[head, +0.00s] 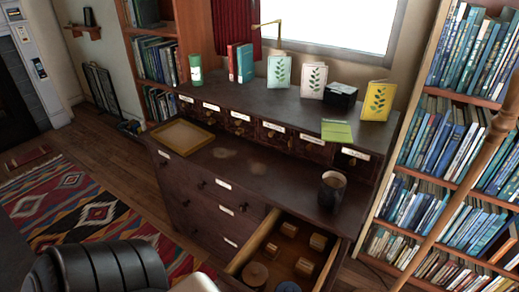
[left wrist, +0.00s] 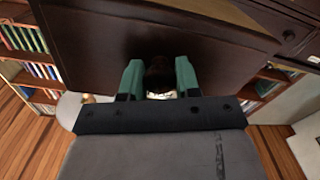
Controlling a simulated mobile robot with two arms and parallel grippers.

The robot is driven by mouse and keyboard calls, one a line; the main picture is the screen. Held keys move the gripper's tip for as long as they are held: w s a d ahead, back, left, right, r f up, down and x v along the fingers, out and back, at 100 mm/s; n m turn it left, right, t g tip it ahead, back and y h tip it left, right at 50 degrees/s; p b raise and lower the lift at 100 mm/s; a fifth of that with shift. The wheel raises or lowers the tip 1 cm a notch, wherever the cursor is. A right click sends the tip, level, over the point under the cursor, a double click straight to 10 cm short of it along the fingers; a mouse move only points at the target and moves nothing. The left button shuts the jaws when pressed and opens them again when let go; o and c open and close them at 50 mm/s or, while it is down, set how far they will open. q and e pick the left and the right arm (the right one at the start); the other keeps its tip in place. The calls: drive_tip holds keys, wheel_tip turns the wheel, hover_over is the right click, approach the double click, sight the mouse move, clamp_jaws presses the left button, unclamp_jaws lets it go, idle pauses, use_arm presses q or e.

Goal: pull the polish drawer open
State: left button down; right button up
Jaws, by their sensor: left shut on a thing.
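The dark wooden cabinet (head: 190,190) has several drawers with white labels too small to read. One drawer (head: 325,277) at the lower right stands open, with wooden blocks (head: 303,266) and round lidded tins (head: 255,273) inside. Its front edge is out of the head view, and I cannot read whether it is the polish drawer. In the left wrist view, my left gripper (left wrist: 160,78) has its two teal fingers closed on either side of a dark knob (left wrist: 159,68) in front of a dark wooden panel (left wrist: 90,45). A pale patch shows just below the knob. My right gripper is not in view.
A dark mug (head: 331,190) stands on the counter above the open drawer. A shallow wooden tray (head: 182,137) sits at the counter's left. Cards, books and a black box (head: 341,97) line the upper shelf. A bookcase (head: 430,160) stands close on the right. A patterned rug (head: 95,215) covers the floor.

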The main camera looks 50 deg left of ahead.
use_arm(q)
drive_tip(key=shift+v, duration=1.05)
drive_tip(key=c, duration=0.8)
unclamp_jaws()
drive_tip(key=v, duration=1)
drive_tip(key=shift+s+d+b, duration=0.2)
drive_tip(key=shift+s+b, duration=0.15)
drive_tip(key=shift+b, duration=0.05)
